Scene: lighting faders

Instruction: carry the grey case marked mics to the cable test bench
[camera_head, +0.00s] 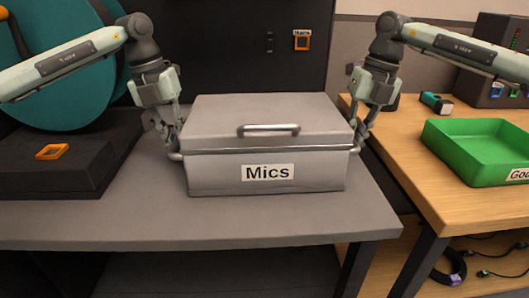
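The grey case (225,173) with the black-on-white label Mics sits level on a grey table (90,218), lid closed, with a bar handle on its front top edge. My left gripper (172,147) points down at the side handle on the case's left end. My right gripper (360,142) points down at the right end, beside the other side handle. Both are at handle height, but whether the fingers are closed around the handles is too small to tell. A wooden bench (415,165) stands to the right; no label names it as the cable test bench.
A green tray (450,163) with a partly cut-off label stands on the wooden bench, with a small dark-and-teal item (436,103) behind it. A dark box (55,170) with an orange frame lies left of the case. Cables lie below the bench.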

